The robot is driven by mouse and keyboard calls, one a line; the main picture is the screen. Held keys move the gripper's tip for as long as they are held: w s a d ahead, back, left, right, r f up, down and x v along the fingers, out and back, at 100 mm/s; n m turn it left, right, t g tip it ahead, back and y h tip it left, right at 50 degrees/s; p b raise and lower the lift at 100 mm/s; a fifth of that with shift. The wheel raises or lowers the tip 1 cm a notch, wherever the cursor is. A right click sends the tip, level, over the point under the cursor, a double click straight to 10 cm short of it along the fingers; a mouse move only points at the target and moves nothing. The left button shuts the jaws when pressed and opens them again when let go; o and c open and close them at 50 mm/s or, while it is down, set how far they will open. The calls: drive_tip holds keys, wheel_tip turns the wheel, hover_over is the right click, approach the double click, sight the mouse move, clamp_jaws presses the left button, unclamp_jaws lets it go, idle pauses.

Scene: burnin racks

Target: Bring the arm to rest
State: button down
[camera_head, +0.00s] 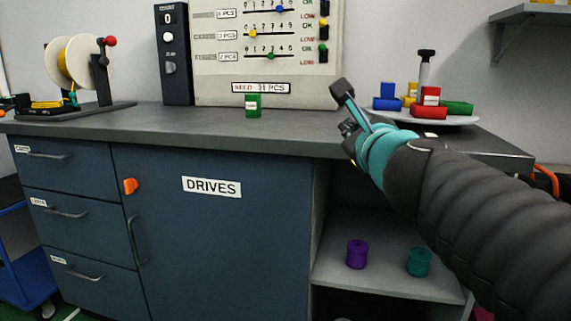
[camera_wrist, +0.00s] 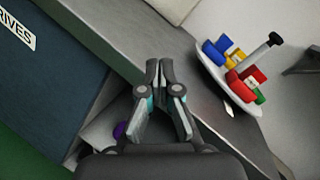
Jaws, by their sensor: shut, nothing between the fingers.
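My gripper (camera_wrist: 160,72) is shut and empty in the wrist view, its two fingertips together over the front part of the grey counter (camera_wrist: 110,35). In the head view my arm comes in from the right, and my gripper (camera_head: 345,95) is raised in front of the counter's right half. It is left of the white plate with coloured blocks and appears clear of it. The head view shows the fingers from the side.
A white plate (camera_head: 457,121) holds several coloured blocks and a black-topped post. A green block (camera_head: 253,105) stands mid-counter before a white board (camera_head: 262,70). A spool stand (camera_head: 85,72) is at left. Purple (camera_head: 357,254) and teal (camera_head: 419,262) spools stand on the shelf below.

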drive_tip(key=s+a+f+n+g+y+p, duration=0.1)
drive_tip(key=s+a+f+n+g+y, duration=0.15)
drive_tip(key=f+n, duration=0.55)
drive_tip(key=s+a+f+n+g+y, duration=0.2)
drive_tip(key=s+a+f+n+g, duration=0.2)
drive_tip(key=f+n, duration=0.5)
drive_tip(key=s+d+f+n+g+h+p, duration=0.2)
drive_tip(key=s+d+f+n+g, duration=0.1)
drive_tip(key=s, duration=0.4)
drive_tip(key=s+d+f+n+g+h+p, duration=0.3)
drive_tip(key=s+d+f+n, duration=0.3)
drive_tip(key=n, duration=0.1)
drive_tip(key=shift+s+d+n+h, duration=0.3)
drive_tip(key=shift+s+h, duration=0.05)
drive_tip(key=shift+s, duration=0.05)
